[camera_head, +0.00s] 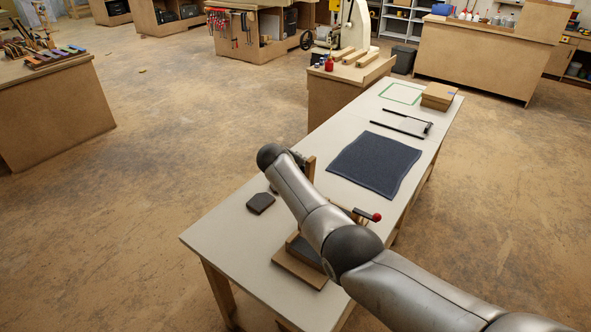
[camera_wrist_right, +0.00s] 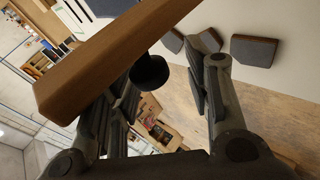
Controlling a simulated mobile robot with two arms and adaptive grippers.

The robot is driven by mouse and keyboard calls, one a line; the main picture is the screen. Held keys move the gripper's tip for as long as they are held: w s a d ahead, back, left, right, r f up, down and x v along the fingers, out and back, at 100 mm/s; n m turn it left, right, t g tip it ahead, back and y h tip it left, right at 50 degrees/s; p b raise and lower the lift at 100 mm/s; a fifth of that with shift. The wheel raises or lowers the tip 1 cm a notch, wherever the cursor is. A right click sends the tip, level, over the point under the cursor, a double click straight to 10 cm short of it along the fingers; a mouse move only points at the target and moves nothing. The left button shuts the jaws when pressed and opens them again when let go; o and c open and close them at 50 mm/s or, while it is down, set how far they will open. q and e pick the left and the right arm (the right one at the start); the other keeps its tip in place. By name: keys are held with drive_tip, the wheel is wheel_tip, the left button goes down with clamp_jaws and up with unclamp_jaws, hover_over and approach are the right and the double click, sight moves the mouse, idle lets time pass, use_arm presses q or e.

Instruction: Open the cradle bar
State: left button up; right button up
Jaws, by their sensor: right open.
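The wooden cradle (camera_head: 300,268) stands near the front of the long table, largely hidden behind my right arm. A lever with a red knob (camera_head: 375,217) sticks out to the right of the arm. In the right wrist view, a wooden bar (camera_wrist_right: 95,60) runs diagonally across the upper left, close to the camera. A dark round knob (camera_wrist_right: 150,72) shows at the bar's lower edge. My right gripper (camera_wrist_right: 163,98) is open, with the knob between its spread fingers; I cannot tell whether they touch it. My left gripper is out of view.
The pale table (camera_head: 235,238) also bears a dark pad (camera_head: 260,203), a dark blue mat (camera_head: 372,163), a black frame (camera_head: 405,124) and a cardboard box (camera_head: 438,97). Dark blocks (camera_wrist_right: 253,50) appear in the wrist view. The floor to the left is open.

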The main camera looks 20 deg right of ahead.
drive_tip(key=v, duration=1.2)
drive_tip(key=shift+a+f, duration=0.1)
